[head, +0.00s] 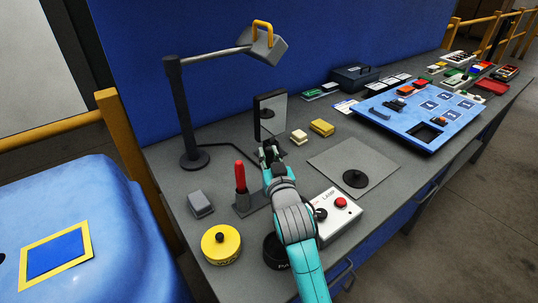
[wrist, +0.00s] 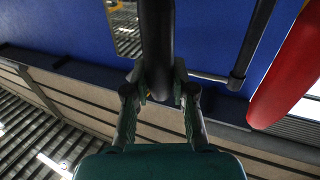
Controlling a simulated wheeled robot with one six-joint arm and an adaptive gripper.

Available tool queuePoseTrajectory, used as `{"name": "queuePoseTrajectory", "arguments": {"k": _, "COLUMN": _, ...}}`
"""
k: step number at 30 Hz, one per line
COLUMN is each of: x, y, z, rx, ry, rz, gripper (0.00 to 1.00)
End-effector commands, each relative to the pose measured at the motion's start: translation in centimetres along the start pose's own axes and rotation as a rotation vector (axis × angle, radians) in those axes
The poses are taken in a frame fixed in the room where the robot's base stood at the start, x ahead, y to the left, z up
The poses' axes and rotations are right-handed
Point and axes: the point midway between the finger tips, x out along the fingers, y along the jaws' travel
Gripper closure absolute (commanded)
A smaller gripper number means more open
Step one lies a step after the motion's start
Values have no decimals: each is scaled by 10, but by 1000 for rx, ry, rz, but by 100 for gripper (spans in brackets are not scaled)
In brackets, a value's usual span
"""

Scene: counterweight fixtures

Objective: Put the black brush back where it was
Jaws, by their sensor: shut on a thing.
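My gripper (head: 268,154) is above the bench, in front of the upright mirror-like panel. In the wrist view its two fingers (wrist: 160,88) are closed on a dark, round shaft (wrist: 157,40), which I take to be the black brush. The shaft runs up out of the top of that view, so its far end is hidden. In the head view the brush is hard to tell from the dark fingers. A red-handled tool (head: 240,177) stands upright in a grey holder (head: 247,208), left of my gripper; its red handle also shows large in the wrist view (wrist: 290,65).
A desk lamp (head: 187,115) stands at back left, and the panel (head: 284,110) is behind my gripper. A yellow disc (head: 221,245), grey block (head: 200,204) and white lamp box (head: 340,215) surround my arm. A grey mat (head: 385,160) and blue board (head: 455,140) lie right.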

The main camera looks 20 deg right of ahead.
Motion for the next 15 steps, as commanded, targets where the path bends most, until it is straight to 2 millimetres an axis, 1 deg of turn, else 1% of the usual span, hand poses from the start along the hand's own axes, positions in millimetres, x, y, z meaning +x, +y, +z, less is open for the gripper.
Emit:
{"name": "queuePoseTrajectory", "arguments": {"k": 1, "x": 0, "y": 0, "z": 1, "rx": 0, "ry": -1, "rz": 0, "gripper": 73}}
{"name": "queuePoseTrajectory", "arguments": {"k": 2, "x": 0, "y": 0, "z": 1, "rx": 0, "ry": -1, "rz": 0, "gripper": 66}}
{"name": "queuePoseTrajectory", "arguments": {"k": 3, "x": 0, "y": 0, "z": 1, "rx": 0, "ry": -1, "rz": 0, "gripper": 56}}
{"name": "queuePoseTrajectory", "arguments": {"k": 4, "x": 0, "y": 0, "z": 1, "rx": 0, "ry": -1, "rz": 0, "gripper": 51}}
{"name": "queuePoseTrajectory", "arguments": {"k": 12, "x": 0, "y": 0, "z": 1, "rx": 0, "ry": 0, "rz": 0, "gripper": 51}}
{"name": "queuePoseTrajectory", "arguments": {"k": 15, "x": 0, "y": 0, "z": -3, "rx": 0, "ry": 1, "rz": 0, "gripper": 51}}
